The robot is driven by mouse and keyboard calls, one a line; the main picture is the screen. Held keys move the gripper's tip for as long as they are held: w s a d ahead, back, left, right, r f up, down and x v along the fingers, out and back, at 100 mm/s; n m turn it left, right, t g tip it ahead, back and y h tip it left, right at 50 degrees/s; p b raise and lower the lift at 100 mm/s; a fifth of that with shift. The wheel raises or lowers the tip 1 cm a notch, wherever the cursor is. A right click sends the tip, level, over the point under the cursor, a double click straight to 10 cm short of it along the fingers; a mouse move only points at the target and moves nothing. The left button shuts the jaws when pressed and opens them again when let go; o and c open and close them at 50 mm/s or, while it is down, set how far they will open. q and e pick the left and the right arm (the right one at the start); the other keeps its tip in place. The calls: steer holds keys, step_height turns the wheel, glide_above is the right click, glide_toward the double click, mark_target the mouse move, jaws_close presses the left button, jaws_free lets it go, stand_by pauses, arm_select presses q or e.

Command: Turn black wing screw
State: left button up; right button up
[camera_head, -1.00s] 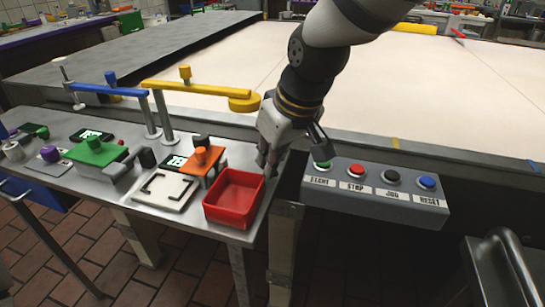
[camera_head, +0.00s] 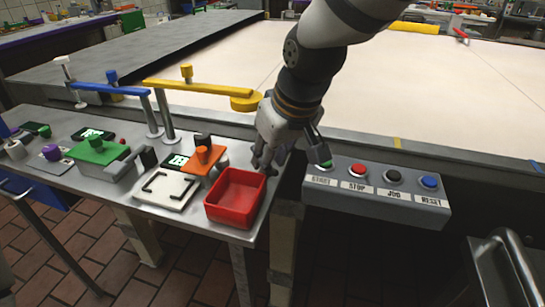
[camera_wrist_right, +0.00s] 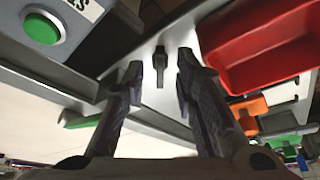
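The black wing screw (camera_wrist_right: 160,63) shows in the right wrist view, on the steel surface beside the red bin. In that view my right gripper (camera_wrist_right: 160,75) is open, with one finger on each side of the screw and gaps between. I cannot tell how far the screw lies beyond the fingertips. In the head view my right gripper (camera_head: 288,158) points down at the table's right end, between the red bin and the button box. The wing screw cannot be made out there. My left gripper is not in view.
The red bin (camera_head: 237,200) stands close left of my right gripper. A yellow arm (camera_head: 200,88) stands behind left. A cream-coloured belt (camera_head: 430,100) lies behind.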

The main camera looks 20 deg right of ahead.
steer(key=shift+r, duration=0.1)
step_height(320, 180, up, 10)
stand_by(0.4)
